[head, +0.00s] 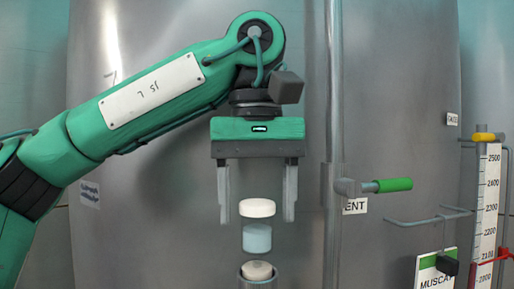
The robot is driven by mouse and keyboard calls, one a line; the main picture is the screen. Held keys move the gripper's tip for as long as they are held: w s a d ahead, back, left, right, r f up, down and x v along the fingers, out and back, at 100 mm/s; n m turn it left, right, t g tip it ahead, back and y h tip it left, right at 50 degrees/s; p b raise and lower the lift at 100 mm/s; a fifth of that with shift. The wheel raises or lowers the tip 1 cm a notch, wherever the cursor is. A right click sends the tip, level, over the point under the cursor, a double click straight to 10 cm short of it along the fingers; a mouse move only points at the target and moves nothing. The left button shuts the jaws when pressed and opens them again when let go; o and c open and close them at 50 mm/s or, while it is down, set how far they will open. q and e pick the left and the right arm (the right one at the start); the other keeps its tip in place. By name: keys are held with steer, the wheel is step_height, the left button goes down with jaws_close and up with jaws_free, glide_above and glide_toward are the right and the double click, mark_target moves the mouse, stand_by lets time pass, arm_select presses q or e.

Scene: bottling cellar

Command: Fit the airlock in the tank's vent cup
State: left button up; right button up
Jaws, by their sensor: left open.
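The airlock has a white cap (257,208), a pale blue body (257,239) and an off-white stopper (258,270) in one upright line. The stopper is in the mouth of the grey vent cup (259,284), which the bottom picture edge cuts off. How deep it sits I cannot tell. My left gripper (257,218) is above, pointing down and open. Its two fingers are on either side of the white cap, with visible gaps on both sides. My right gripper is not in view.
The large grey steel tank (400,90) fills the background. A vertical pipe (334,120) and a green-handled valve (392,185) stand close right of my gripper.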

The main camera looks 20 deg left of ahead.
arm_select(q)
steer(key=shift+r, duration=3.7)
